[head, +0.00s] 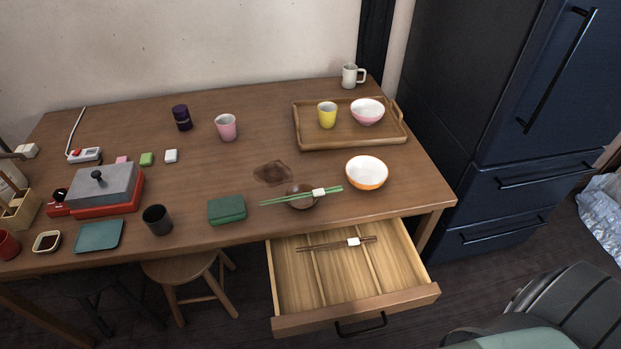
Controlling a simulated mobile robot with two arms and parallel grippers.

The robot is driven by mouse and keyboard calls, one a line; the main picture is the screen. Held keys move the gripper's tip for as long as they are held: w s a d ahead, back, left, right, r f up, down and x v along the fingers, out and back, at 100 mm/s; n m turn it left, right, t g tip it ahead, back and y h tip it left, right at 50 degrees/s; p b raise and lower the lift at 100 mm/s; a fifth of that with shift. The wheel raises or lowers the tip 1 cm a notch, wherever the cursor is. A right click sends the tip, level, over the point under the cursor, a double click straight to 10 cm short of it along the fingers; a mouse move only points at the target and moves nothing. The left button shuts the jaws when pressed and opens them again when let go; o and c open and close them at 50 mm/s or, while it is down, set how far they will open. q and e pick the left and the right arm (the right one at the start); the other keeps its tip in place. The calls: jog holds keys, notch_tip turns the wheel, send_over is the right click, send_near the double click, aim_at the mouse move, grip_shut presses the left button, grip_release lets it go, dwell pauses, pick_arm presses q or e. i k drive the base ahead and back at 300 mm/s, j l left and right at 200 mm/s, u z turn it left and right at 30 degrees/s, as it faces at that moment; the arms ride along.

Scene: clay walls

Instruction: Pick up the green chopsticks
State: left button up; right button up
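A second, brown pair of chopsticks (325,245) with a white band lies in the open drawer below. Neither of my grippers shows in the head view.
The open drawer (355,310) juts out below the table's front edge (240,241). A green box (227,209) is left of the chopsticks and an orange-rimmed bowl (366,173) right. A wooden tray (345,140) with a cup and bowl stands behind. A stool (182,267) is below.

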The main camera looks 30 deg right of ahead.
aim_at(321, 191)
jog(key=i+l, duration=0.1)
jog(key=l, duration=0.3)
jog(key=i+l, duration=0.1)
jog(key=l, duration=0.3)
jog(key=i+l, duration=0.15)
jog(key=l, duration=0.25)
